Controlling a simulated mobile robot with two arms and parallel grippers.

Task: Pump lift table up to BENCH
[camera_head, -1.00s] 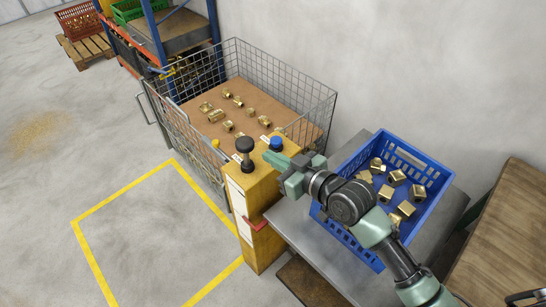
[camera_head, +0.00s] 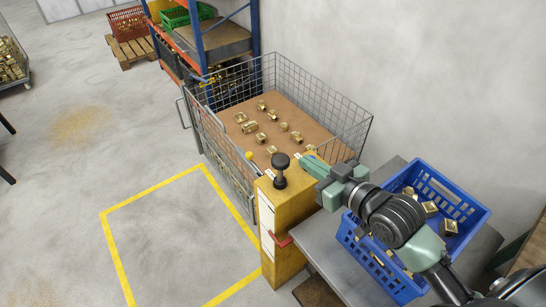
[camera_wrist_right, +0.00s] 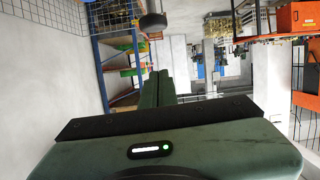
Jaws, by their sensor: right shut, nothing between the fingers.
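A yellow post (camera_head: 288,205) stands between the wire cage and a grey table (camera_head: 325,250). A black knob (camera_head: 281,162) on a short stem rises from its top. A red part (camera_head: 281,240) shows on its side. My right gripper (camera_head: 313,166) is shut and empty, just right of the black knob over the post's top. It hides the spot where the blue knob was; contact cannot be told. In the right wrist view, the shut fingers (camera_wrist_right: 156,88) point toward the black knob (camera_wrist_right: 152,22). Which table is the lift table is unclear. My left gripper is not in view.
The wire cage (camera_head: 262,85) holds brass fittings on a brown board. A blue crate (camera_head: 405,283) with brass parts sits on the grey table, partly behind my right arm. A yellow floor outline (camera_head: 153,188) encloses empty floor. Shelving (camera_head: 225,40) stands behind.

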